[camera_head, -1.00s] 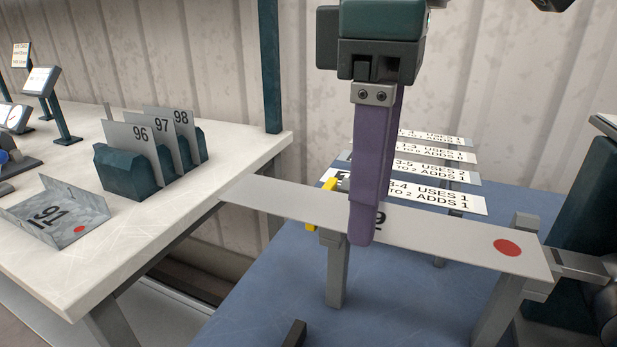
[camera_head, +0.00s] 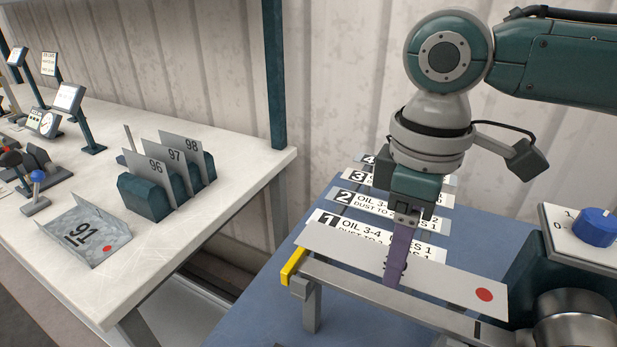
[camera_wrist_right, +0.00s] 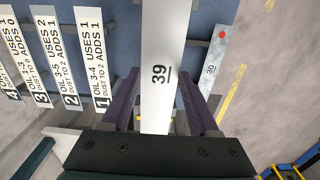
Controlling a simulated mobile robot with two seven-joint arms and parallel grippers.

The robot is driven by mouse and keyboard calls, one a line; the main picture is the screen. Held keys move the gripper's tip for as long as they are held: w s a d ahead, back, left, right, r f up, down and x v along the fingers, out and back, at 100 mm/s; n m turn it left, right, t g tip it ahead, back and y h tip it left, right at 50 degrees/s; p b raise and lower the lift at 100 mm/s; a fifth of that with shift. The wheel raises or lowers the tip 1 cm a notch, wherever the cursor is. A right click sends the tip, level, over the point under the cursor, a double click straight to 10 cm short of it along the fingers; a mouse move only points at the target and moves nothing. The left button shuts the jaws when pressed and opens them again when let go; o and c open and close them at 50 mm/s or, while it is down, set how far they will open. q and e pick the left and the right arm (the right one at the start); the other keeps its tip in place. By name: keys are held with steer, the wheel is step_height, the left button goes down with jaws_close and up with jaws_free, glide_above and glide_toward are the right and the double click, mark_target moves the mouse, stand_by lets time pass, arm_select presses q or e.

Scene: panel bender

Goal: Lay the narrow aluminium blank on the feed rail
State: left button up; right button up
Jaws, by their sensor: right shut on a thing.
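The narrow aluminium blank (camera_head: 435,276) is a long flat grey strip marked 39, with a red dot near its right end. My right gripper (camera_head: 392,280) is shut on it near its middle, purple fingers pointing down. In the right wrist view the blank (camera_wrist_right: 160,40) runs between the fingers of my right gripper (camera_wrist_right: 158,98). The feed rail (camera_head: 385,296) is a grey bar on posts with a yellow end piece (camera_head: 293,266) at its left. The blank lies along and just above or on the rail; I cannot tell whether they touch. My left gripper is out of view.
A machine with a blue knob (camera_head: 597,227) stands at right. The white bench at left holds a rack of plates (camera_head: 170,180) and a bent plate 91 (camera_head: 92,235). Another strip marked 30 (camera_wrist_right: 212,75) shows in the wrist view.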

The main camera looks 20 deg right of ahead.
mark_target(387, 296)
steer(key=shift+f+b, duration=1.75)
steer(key=shift+b, duration=0.3)
steer(key=shift+f, duration=0.25)
steer(key=shift+f+b, duration=0.45)
steer(key=shift+f, duration=0.4)
steer(key=shift+f, duration=0.25)
steer(key=o, duration=1.4)
